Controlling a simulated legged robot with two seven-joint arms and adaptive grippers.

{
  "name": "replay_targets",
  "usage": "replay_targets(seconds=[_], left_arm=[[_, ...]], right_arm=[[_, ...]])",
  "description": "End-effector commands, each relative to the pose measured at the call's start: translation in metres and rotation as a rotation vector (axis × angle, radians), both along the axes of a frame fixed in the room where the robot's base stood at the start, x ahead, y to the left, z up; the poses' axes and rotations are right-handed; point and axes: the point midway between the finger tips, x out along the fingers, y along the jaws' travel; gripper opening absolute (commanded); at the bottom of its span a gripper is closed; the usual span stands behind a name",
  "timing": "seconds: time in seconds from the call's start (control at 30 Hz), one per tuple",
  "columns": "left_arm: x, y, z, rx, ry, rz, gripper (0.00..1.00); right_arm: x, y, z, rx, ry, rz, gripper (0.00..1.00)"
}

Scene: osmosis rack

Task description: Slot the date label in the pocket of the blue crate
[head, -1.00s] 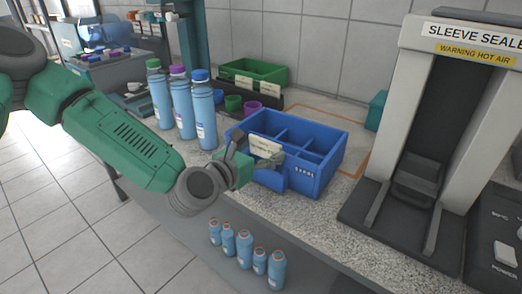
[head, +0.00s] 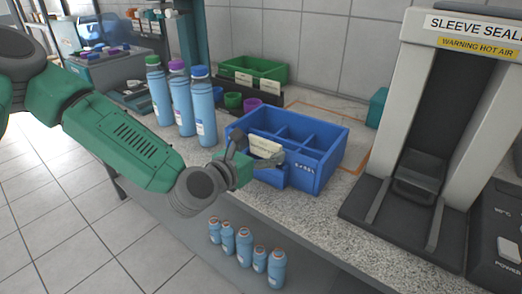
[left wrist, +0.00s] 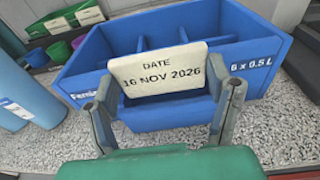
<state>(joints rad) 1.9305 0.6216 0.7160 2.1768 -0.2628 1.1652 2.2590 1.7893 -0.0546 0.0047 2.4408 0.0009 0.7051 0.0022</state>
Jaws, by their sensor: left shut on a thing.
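The date label (left wrist: 158,72) is a cream card reading "DATE 16 NOV 2026" in the left wrist view. It also shows in the head view (head: 266,146). The blue crate (head: 318,160) is an open, divided box on the counter; it fills the back of the left wrist view (left wrist: 250,68). My left gripper (head: 258,160) is shut on the label at the crate's near face, its fingers (left wrist: 168,100) on either side. The blue pocket (left wrist: 165,112) lies directly below the label's lower edge. I cannot tell how deep the label sits in it. My right gripper is out of view.
Several blue bottles (head: 179,108) stand left of the crate, and smaller ones (head: 244,241) are below the counter edge. A green crate (head: 254,69) is behind. The sleeve sealer (head: 407,150) stands on the right. Speckled counter (head: 345,190) is clear between it and the crate.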

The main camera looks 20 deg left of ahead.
Motion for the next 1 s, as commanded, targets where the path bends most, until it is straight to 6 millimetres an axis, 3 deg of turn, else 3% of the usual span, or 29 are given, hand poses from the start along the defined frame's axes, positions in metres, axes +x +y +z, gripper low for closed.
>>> replay_targets(seconds=[1.0], left_arm=[[0.000, 0.000, -0.012, 0.000, 0.000, 0.000, 0.25]], right_arm=[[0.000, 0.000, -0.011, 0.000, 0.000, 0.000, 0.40]])
